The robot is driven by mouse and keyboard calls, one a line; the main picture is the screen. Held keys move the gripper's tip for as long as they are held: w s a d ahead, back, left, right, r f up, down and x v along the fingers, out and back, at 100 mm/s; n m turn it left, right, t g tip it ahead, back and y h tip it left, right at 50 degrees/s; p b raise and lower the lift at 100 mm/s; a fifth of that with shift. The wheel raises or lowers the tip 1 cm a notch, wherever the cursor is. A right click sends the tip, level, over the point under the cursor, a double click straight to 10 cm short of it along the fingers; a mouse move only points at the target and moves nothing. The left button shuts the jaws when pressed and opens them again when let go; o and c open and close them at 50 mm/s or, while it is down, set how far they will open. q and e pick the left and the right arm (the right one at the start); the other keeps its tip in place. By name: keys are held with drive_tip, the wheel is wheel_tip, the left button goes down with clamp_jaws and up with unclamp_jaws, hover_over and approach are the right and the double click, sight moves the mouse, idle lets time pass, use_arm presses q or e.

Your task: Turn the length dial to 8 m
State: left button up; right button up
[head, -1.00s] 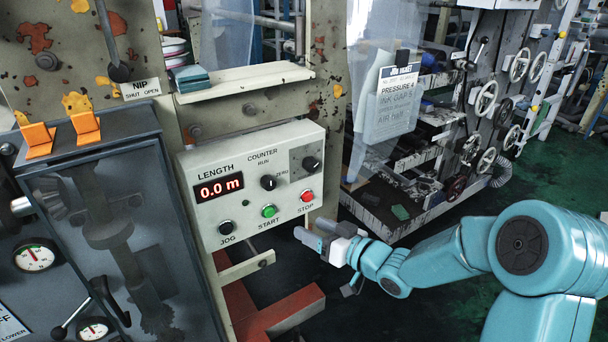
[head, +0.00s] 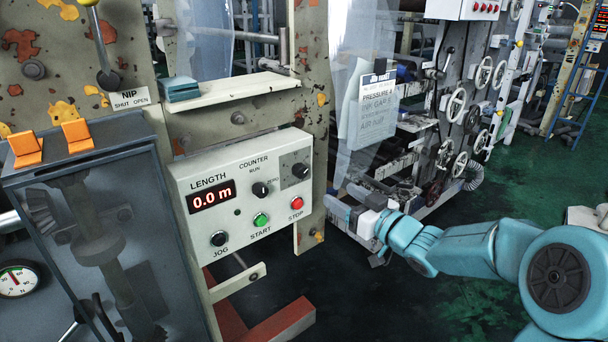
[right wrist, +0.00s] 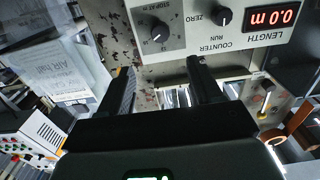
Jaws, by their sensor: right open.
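The pale control panel (head: 240,215) has a red LENGTH display reading 0.0 m. The length dial is the black knob (head: 300,170) on a grey plate at the panel's upper right. In the right wrist view the dial (right wrist: 157,32) appears upside down, with a scale and "STOP AT m" lettering; its exact setting is too small to read. A second black knob (head: 261,189), the COUNTER RUN/ZERO switch, sits beside it. My right gripper (head: 345,200) is open and empty, right of the panel and apart from the dial. My left gripper is out of view.
The black JOG button (head: 219,239), green START button (head: 260,220) and red STOP button (head: 296,203) line the panel's lower edge. A shelf (head: 235,91) juts out above. A hanging notice sheet (head: 375,105) and handwheels stand behind at right.

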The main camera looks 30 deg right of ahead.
sight(304, 172)
drive_tip(key=w, duration=0.4)
drive_tip(key=w+p, duration=0.1)
drive_tip(key=w, duration=0.4)
drive_tip(key=w+a, duration=0.1)
drive_tip(key=w, duration=0.3)
drive_tip(key=shift+w, duration=0.4)
